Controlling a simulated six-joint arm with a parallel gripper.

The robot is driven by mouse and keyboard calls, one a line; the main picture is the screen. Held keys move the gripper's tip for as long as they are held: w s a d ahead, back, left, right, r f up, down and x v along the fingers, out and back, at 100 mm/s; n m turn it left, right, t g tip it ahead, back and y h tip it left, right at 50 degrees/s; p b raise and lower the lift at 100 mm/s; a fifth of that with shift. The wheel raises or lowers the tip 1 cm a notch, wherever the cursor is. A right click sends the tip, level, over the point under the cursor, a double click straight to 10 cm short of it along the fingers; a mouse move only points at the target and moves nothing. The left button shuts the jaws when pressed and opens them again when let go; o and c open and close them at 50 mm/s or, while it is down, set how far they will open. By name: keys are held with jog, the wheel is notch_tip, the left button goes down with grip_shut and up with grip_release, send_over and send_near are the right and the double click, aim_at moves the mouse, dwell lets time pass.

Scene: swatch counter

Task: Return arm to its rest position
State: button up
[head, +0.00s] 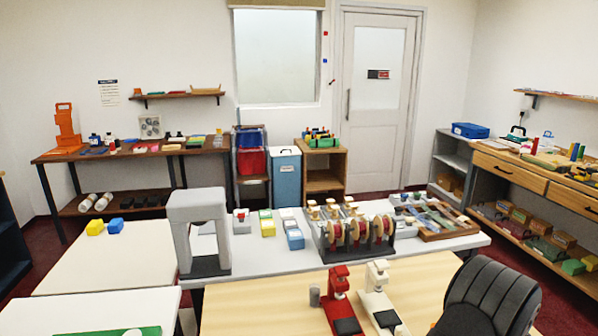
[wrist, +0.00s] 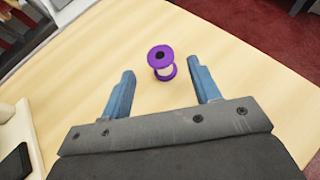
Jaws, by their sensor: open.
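My gripper (wrist: 163,72) is open in the wrist view, its two blue fingers spread apart over the light wooden tabletop (wrist: 80,90). Nothing is held between the fingers. A purple spool (wrist: 162,54) with a pale middle stands on the tabletop just beyond the fingertips, roughly centred on the gap. Whether the fingers are at its height is hard to tell. The spool and my fingers do not show in the head view.
A red device (head: 338,290) and a white device (head: 377,290) stand on the wooden table (head: 245,310); a white one (wrist: 12,130) is near my gripper's left. Behind are a grey arch (head: 182,240) and a rack of red spools (head: 358,232). Bare wood surrounds the purple spool.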

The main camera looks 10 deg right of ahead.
jog(key=v, duration=0.8)
jog(key=x, duration=1.2)
jog(key=shift+w+f, duration=0.15)
jog(key=shift+f, duration=0.1)
jog(key=s+r, duration=1.2)
notch_tip(320, 180, up, 9)
jog(key=w, duration=0.1)
jog(key=w+a+n+t+y, duration=0.2)
jog(key=w+a+n+y, duration=0.6)
jog(key=w+a, duration=1.6)
jog(key=shift+w+a+y, duration=0.25)
jog(key=shift+w+y, duration=0.05)
jog(key=shift+w, duration=0.7)
